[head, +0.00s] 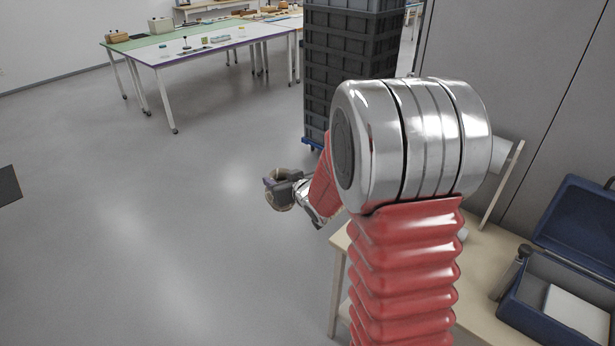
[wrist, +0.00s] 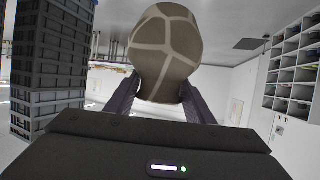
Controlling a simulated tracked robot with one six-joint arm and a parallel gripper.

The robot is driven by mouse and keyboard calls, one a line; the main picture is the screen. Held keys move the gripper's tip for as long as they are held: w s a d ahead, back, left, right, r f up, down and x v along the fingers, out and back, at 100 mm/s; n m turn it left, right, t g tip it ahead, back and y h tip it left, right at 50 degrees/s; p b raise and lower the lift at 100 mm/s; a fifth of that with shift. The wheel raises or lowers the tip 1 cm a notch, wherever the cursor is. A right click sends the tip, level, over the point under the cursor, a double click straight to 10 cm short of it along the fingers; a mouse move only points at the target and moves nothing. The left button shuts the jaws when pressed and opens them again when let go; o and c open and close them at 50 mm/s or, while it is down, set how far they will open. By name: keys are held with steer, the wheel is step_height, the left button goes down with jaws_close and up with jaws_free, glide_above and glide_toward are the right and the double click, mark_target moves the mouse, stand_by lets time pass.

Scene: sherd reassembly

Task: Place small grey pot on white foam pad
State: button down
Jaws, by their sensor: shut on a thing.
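The small grey pot (wrist: 165,50) is rounded and grey-brown with pale joint lines across its wall. My gripper (wrist: 160,92) is shut on it, one dark finger on each side. In the head view the pot (head: 280,198) is small and partly covered by my gripper (head: 284,186), held in the air over the open floor. A flat white slab (head: 575,312) shows in the open blue case at the lower right; I cannot tell if it is the white foam pad.
The blue case (head: 585,225) stands on a pale table (head: 478,262), partly hidden by my arm. Stacked dark crates (head: 345,85) stand behind my arm. A white-topped table (head: 165,57) with small items is at the back left. The grey floor between is clear.

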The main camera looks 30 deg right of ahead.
steer(key=s+a, duration=0.2)
steer(key=a, duration=1.1)
steer(key=shift+s+a+f, duration=0.3)
steer(key=shift+s, duration=0.05)
